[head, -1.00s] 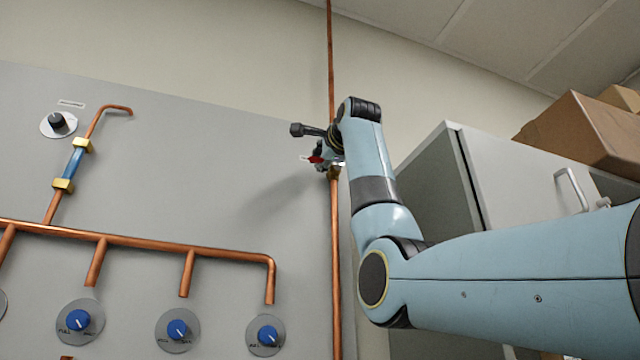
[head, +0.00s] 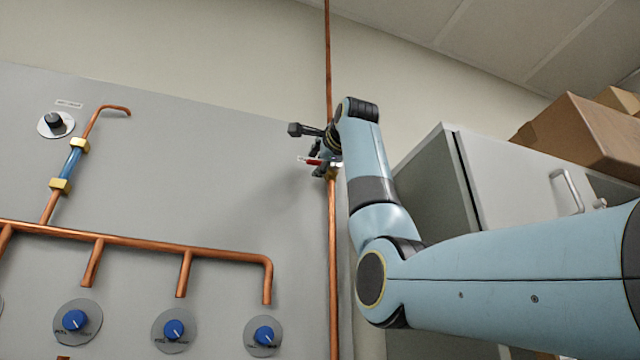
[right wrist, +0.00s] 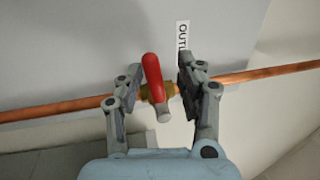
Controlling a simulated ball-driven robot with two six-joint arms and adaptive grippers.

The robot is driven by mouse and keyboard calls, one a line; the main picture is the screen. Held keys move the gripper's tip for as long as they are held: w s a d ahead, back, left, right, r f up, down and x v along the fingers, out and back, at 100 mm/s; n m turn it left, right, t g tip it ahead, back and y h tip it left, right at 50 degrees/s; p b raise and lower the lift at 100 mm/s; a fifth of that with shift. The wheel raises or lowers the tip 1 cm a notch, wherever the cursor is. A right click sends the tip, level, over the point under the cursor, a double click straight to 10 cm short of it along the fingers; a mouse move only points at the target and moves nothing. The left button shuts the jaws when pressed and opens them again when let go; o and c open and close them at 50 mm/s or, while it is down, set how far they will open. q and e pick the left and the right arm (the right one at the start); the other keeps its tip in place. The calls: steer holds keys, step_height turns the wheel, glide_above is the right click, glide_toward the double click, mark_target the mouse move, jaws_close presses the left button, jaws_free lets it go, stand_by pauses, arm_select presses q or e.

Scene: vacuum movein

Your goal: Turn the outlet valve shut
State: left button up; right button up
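The outlet valve has a red lever handle (right wrist: 152,76) on a brass body, set in a copper pipe (right wrist: 260,74). In the right wrist view the lever stands across the pipe, a little tilted. A label reading "OUTL" (right wrist: 183,36) is beside it, partly hidden. My right gripper (right wrist: 157,70) is open, with one finger on each side of the lever and a gap at both. In the head view the red handle (head: 314,161) shows beside my right gripper (head: 322,160), partly covered by it. My left gripper is not in view.
A grey panel (head: 200,170) carries copper pipes and several blue knobs, such as one knob (head: 174,330). A black knob (head: 54,120) is at upper left. A grey cabinet (head: 510,180) with brown boxes (head: 575,135) stands at right.

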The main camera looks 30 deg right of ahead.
steer(key=v, duration=1.2)
steer(key=shift+c, duration=0.4)
